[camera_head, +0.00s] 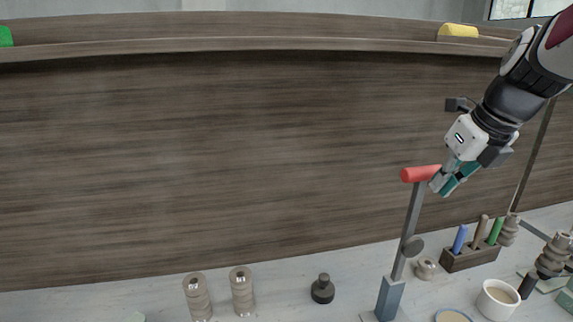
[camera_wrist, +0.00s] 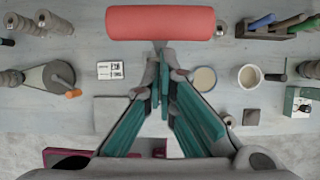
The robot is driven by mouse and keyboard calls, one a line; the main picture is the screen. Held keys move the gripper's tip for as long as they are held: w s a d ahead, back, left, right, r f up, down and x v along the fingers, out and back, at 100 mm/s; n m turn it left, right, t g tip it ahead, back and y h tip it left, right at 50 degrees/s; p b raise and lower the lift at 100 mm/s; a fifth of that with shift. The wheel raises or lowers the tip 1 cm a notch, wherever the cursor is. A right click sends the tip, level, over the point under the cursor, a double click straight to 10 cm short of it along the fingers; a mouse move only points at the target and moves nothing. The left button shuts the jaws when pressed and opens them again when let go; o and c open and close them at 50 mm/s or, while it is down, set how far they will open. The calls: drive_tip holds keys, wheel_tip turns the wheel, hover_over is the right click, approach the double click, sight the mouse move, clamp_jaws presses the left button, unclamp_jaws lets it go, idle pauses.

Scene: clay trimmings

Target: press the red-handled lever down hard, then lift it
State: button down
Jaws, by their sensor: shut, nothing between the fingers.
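The lever has a red cylindrical handle (camera_head: 420,174) on top of a grey arm (camera_head: 408,228). The arm rises, leaning slightly right, from a blue-grey post (camera_head: 388,298) on the bench. My gripper (camera_head: 441,189) is shut and empty, with its fingertips close to the right end of the red handle in the head view. In the wrist view the red handle (camera_wrist: 160,23) lies across the top, beyond the teal fingers of my gripper (camera_wrist: 163,72). I cannot tell whether the fingertips touch it.
A wooden holder with coloured sticks (camera_head: 470,257), a white cup (camera_head: 497,299) and a dark weight (camera_head: 323,289) stand on the bench. Two ribbed spools (camera_head: 242,291) stand left of the lever. A brown panel (camera_head: 200,150) backs the bench. Space around the handle is clear.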

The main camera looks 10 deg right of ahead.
sight(427, 169)
drive_tip(key=w, duration=0.3)
drive_tip(key=shift+w+r+b, duration=0.15)
drive_tip(key=shift+w+b, duration=0.15)
drive_tip(key=shift+w+a+r, duration=0.1)
drive_tip(key=shift+w+r, duration=0.1)
drive_tip(key=shift+w, duration=0.1)
